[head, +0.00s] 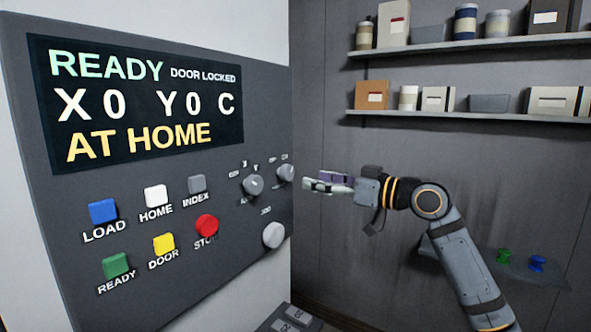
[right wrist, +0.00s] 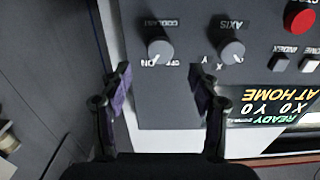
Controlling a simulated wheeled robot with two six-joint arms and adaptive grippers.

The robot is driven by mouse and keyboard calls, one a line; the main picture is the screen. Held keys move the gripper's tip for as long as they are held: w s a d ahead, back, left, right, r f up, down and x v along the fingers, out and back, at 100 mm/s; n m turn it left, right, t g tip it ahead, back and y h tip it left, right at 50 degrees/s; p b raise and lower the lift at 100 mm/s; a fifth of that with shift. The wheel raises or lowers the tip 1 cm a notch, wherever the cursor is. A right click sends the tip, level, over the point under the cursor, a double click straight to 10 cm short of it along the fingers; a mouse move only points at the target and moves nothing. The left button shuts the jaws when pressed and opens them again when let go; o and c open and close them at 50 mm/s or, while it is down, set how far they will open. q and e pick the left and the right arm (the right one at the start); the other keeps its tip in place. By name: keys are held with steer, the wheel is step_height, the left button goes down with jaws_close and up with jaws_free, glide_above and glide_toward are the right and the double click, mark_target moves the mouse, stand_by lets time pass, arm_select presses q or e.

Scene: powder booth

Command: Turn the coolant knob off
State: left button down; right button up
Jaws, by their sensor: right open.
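The coolant knob (right wrist: 160,46) is a grey round knob on the dark control panel (right wrist: 190,100), with its COOLANT label upside down in the right wrist view. The ON mark shows by its lower left, the OFF mark to the right of that. Its pale pointer side seems turned toward ON, but this is small. In the head view the coolant knob (head: 286,172) is near the panel's right edge. My right gripper (head: 318,185) is open and empty, apart from the knob and facing it. In the wrist view its fingertips (right wrist: 158,75) stand either side of the knob's line.
The axis knob (right wrist: 232,52) sits close beside the coolant knob. A jog knob (head: 273,235) and a red stop button (head: 206,226) are nearby. Shelves (head: 470,115) with boxes and jars hang on the back wall.

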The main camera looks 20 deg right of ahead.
mark_target(290, 175)
steer(key=p+x, duration=0.1)
steer(key=x, duration=0.2)
steer(key=p+x, duration=0.2)
steer(key=x, duration=0.1)
steer(key=shift+w+a+r, duration=0.1)
steer(key=shift+r, duration=0.1)
steer(key=shift+w+a+f, duration=0.15)
steer(key=shift+w+a, duration=0.15)
steer(key=shift+w, duration=0.15)
steer(key=c, duration=1.2)
